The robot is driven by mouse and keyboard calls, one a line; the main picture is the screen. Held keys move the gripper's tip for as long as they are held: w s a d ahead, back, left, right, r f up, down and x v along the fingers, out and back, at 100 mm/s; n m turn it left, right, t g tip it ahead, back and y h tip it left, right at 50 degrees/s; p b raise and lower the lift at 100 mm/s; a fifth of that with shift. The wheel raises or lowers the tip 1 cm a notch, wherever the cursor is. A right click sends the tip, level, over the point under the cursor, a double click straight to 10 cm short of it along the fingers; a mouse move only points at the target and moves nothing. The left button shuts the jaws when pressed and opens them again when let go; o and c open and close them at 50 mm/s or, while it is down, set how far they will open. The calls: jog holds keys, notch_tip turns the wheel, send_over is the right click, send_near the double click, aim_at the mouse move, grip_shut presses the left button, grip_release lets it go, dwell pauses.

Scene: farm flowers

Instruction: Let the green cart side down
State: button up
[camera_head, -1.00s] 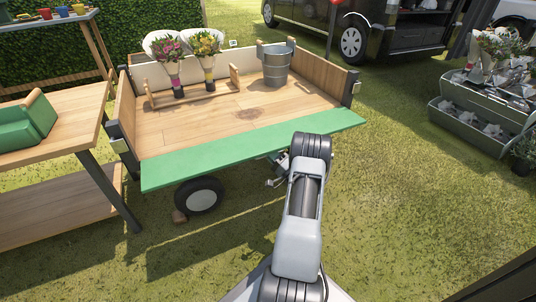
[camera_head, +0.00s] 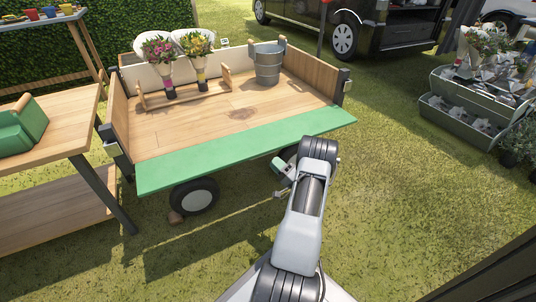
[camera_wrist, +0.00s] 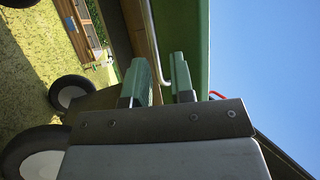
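The green cart side (camera_head: 245,152) runs along the near edge of the wooden cart. It lies folded outward from the bed's edge, below the tops of the corner posts. My gripper (camera_head: 282,182) is just beneath the side's near edge, right of its middle, partly hidden by my arm. In the wrist view, the two green-tipped fingers of my gripper (camera_wrist: 158,82) stand apart. A bent metal rod (camera_wrist: 165,58) shows beyond them near the green panel (camera_wrist: 195,30); I cannot tell whether they touch it.
A bucket (camera_head: 268,65) and two bouquets in a wooden rack (camera_head: 185,98) stand on the cart bed (camera_head: 215,125). A wooden table (camera_head: 55,130) with a green box (camera_head: 20,128) is at left. Stacked flower crates (camera_head: 470,115) are at right. Grass between is clear.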

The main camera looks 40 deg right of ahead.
jog(key=p+v, duration=0.1)
jog(key=v, duration=0.6)
jog(key=shift+s+f, duration=0.15)
jog(key=shift+s, duration=0.05)
jog(key=w+a+r+n+g+y+p, duration=0.35)
jog(key=a+r+g+p, duration=0.35)
jog(key=r, duration=0.4)
jog(key=w+a+r+n+g+y+p, duration=0.25)
jog(key=a+r+g+y+p, duration=0.2)
jog(key=a+r, duration=0.5)
jog(key=w+a+r+n+g+y+p, duration=0.25)
jog(key=a+r+g+p, duration=0.45)
jog(key=r, duration=0.5)
jog(key=s+a+r+n+h+p, duration=0.2)
jog(key=s+a+r+h+p, duration=0.2)
jog(key=r+p, duration=0.3)
jog(key=s+a+r+n+h+p, duration=0.2)
jog(key=s+a+r+h+p, duration=0.2)
jog(key=r+p, duration=0.3)
jog(key=s+a+r+n+h+p, duration=0.2)
jog(key=s+a+r+h+p, duration=0.3)
jog(key=r, duration=1)
jog(key=shift+r+g+p, duration=0.3)
jog(key=shift+g+p, duration=0.15)
jog(key=shift+p, duration=0.55)
